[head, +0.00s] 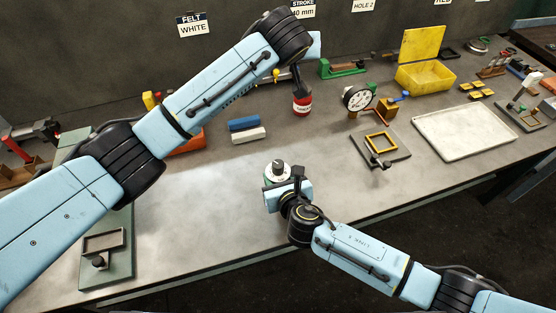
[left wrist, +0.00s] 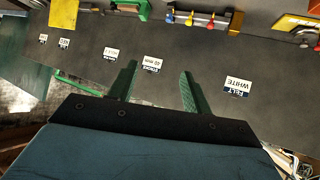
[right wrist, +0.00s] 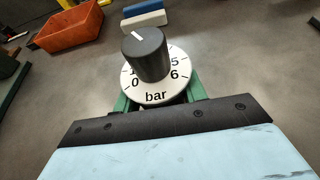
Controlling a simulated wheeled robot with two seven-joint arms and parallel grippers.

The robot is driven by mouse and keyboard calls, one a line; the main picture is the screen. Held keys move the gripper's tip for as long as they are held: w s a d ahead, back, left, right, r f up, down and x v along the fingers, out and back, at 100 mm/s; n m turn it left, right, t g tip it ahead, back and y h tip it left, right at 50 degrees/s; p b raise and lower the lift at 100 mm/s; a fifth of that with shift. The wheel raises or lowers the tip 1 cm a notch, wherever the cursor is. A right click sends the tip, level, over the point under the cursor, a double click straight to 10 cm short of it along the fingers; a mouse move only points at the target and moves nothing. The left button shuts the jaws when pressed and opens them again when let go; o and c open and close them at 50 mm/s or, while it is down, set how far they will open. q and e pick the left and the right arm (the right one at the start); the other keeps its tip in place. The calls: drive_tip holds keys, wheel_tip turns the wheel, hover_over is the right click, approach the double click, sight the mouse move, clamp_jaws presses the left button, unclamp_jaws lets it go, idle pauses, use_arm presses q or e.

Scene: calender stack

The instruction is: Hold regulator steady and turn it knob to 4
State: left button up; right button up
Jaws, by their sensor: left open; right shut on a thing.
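The regulator (head: 277,172) stands on the bench front, with a white round dial (right wrist: 155,97) marked "bar". Its black knob (right wrist: 146,55) has a white mark pointing to the far side of the dial; 0, 1, 5 and 6 show, and the knob hides the numbers between. My right gripper (right wrist: 157,100) is shut on the regulator's body below the dial, with a green finger on each side. My left gripper (left wrist: 158,70) is open and empty, high near the back wall and apart from the regulator. In the head view its fingers are hidden.
A dial gauge (head: 358,98), a yellow box (head: 420,76) and a white tray (head: 463,132) are right.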

use_arm(q)
drive_tip(key=s+a+f+n+g+y, duration=0.1)
drive_tip(key=s+a+f+n+g, duration=0.1)
drive_tip(key=s+f+g, duration=0.5)
drive_tip(key=g+y, duration=0.1)
drive_tip(key=g, duration=0.3)
approach(278, 163)
wheel_tip(278, 163, down, 9)
drive_tip(key=shift+s+f, duration=0.15)
drive_tip(key=shift+f, duration=0.05)
drive_tip(key=c, duration=1)
